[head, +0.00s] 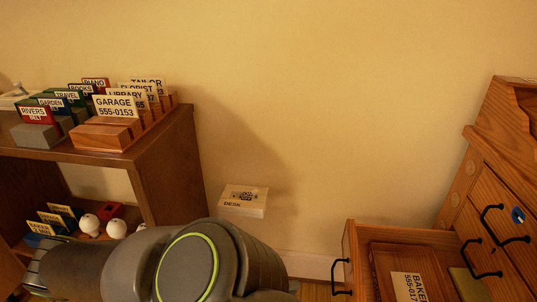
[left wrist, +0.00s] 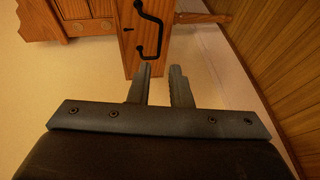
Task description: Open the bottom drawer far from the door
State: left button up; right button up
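A wooden desk (head: 484,150) stands at the right in the head view. One low drawer (head: 349,240) is pulled out, with a black handle (head: 341,277) on its front. Other drawer fronts with black handles (head: 482,258) show on the desk. In the left wrist view a wooden front (left wrist: 130,50) with a black handle (left wrist: 150,32) is just ahead of my left gripper (left wrist: 161,70). Its two fingers are apart with nothing between them, short of the handle. In the head view only my left arm shows; its fingertips are hidden. My right gripper is not in view.
The open drawer holds a wooden block with a BAKER card (head: 408,286). A wooden shelf (head: 165,150) at left carries card holders, including a GARAGE card (head: 116,106). A DESK sign (head: 243,201) is between shelf and desk. Pale floor (left wrist: 60,85) is clear.

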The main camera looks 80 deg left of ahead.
pick_arm(q)
jog(key=s, duration=0.4)
jog(key=shift+s+r, duration=0.3)
jog(key=shift+r, duration=0.1)
